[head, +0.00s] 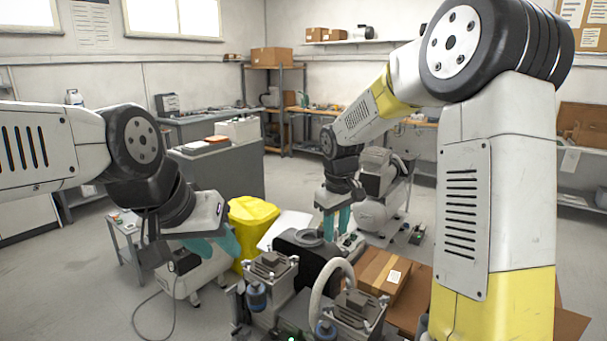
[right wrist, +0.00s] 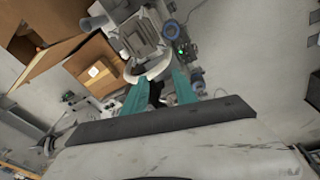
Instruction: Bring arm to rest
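My right arm reaches in from the right in the head view and bends down at the middle. Its gripper (head: 336,220) points downward above the compressor gear. In the right wrist view the two teal fingers (right wrist: 160,82) stand apart with nothing clearly held between them. My left gripper (head: 222,245) hangs at the left in the head view, near the yellow bin; its teal fingers overlap, so its opening is unclear. A compressor unit (head: 270,280) stands below and between the arms, with a second unit (head: 355,310) and a curved pale hose (head: 343,270) beside it.
A yellow bin (head: 250,225) stands behind the left gripper. An open cardboard box (head: 410,305) and a closed carton (head: 384,272) lie right of the compressors. A grey workbench (head: 225,170) stands behind. Floor at the lower left is mostly clear except for a cable.

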